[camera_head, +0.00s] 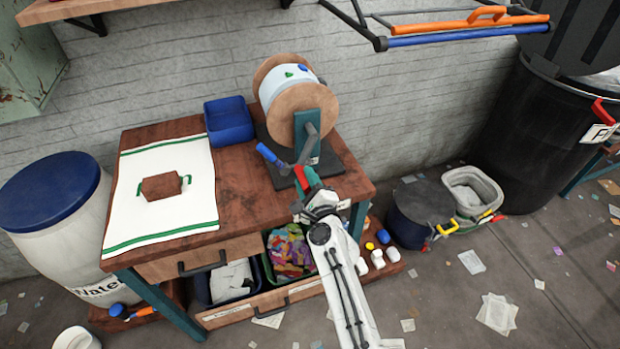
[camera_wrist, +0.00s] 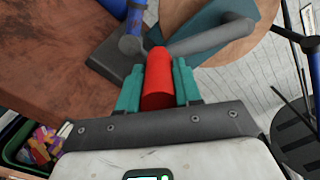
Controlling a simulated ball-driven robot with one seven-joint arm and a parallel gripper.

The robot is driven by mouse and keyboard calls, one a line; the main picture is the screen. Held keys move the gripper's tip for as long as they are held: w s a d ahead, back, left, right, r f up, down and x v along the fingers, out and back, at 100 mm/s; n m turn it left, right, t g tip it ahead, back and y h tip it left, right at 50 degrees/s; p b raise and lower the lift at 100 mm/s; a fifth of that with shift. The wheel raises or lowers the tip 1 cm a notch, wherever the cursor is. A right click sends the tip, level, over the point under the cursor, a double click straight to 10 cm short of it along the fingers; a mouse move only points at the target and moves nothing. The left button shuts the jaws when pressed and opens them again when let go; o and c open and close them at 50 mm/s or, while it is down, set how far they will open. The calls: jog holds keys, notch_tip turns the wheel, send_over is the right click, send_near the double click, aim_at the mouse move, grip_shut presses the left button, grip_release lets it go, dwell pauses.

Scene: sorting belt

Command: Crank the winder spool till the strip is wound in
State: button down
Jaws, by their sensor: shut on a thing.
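The winder spool (camera_head: 278,108) has two round wooden flanges on a teal stand with a dark base, at the back of the table. A pale strip (camera_head: 285,80) with small green and blue marks is wrapped around its core. A grey crank arm (camera_head: 307,149) is on its near side; it also shows in the wrist view (camera_wrist: 215,38). Any loose end of the strip is hidden.
A blue bin (camera_head: 228,120) and a white green-striped cloth (camera_head: 160,212) bearing a brown block (camera_head: 161,187) are on the table's left. A water barrel (camera_head: 60,225) stands left. A rack with bars (camera_head: 465,28) hangs upper right. Papers litter the floor.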

jog(key=shift+s+a+f, duration=0.15)
dwell(0.5)
jog(key=c, duration=1.1)
grip_release()
jog(key=o, duration=0.3)
jog(key=p+v, duration=0.4)
jog(key=v, duration=0.6)
jog(key=shift+s+p, duration=0.35)
jog(key=shift+p, duration=0.05)
